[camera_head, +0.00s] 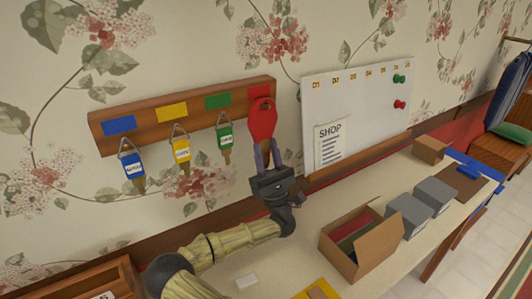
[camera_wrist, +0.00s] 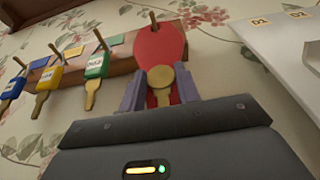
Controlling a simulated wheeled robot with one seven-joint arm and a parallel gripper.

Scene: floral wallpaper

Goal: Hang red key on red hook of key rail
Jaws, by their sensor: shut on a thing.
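The wooden key rail (camera_head: 185,113) is on the wallpapered wall, with blue, yellow, green and red labels. The red key (camera_head: 262,124) has a large red head and is upright in front of the rail's right end, partly covering the red label (camera_head: 258,92). My gripper (camera_head: 268,158) is below the rail, shut on the red key. In the wrist view, the red head (camera_wrist: 158,48) stands above the fingers, with a round gold part (camera_wrist: 160,77) between them. The red hook (camera_wrist: 152,20) shows at the head's top; I cannot tell whether it passes through a hole.
Blue (camera_head: 133,166), yellow (camera_head: 181,151) and green (camera_head: 225,136) tagged keys hang left of the red key. A whiteboard (camera_head: 355,105) is close on the right. Below, a table carries an open cardboard box (camera_head: 362,243) and grey boxes (camera_head: 408,216).

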